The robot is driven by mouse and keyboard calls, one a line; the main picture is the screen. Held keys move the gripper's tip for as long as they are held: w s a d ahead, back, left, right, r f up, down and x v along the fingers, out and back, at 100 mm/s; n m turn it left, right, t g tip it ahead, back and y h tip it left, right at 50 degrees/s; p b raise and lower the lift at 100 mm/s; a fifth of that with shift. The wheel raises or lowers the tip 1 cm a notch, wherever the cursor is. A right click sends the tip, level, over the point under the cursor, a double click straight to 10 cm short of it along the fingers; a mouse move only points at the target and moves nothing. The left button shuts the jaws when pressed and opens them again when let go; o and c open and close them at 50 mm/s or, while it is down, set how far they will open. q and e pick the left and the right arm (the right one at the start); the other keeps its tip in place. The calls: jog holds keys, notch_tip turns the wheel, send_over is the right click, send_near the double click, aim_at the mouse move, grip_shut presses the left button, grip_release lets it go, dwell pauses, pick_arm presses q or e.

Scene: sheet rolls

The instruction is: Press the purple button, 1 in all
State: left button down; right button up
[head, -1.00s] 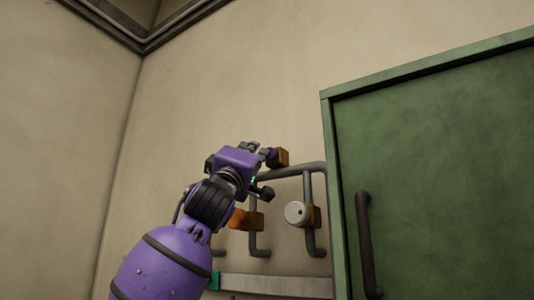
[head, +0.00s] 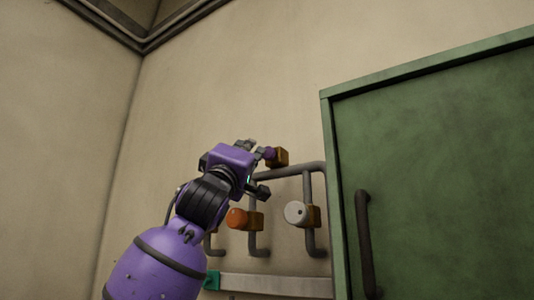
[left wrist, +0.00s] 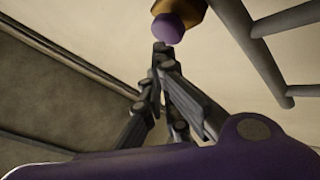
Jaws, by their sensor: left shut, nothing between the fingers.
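The purple button (head: 270,153) sticks out from a brownish-yellow box (head: 282,157) on the wall, at the top of the grey pipes. In the left wrist view the button (left wrist: 168,28) is at the top, just beyond the fingertips. My left gripper (head: 247,145) is just left of the button in the head view, its fingers partly hidden behind its purple body. In the left wrist view the fingers of the gripper (left wrist: 161,50) are shut with nothing between them. They look apart from the button by a small gap. My right gripper is in neither view.
An orange button (head: 237,218) and a white button (head: 296,213) are on similar boxes lower on the pipes (head: 308,185). A green cabinet or door (head: 430,170) with a dark handle (head: 366,245) stands to the right. The wall above is bare.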

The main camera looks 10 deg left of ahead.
pick_arm(q)
jog(key=s, duration=0.1)
jog(key=s+a, duration=0.1)
jog(key=s, duration=0.2)
jog(key=shift+s+a, duration=0.35)
jog(key=shift+a, duration=0.05)
dwell(0.9)
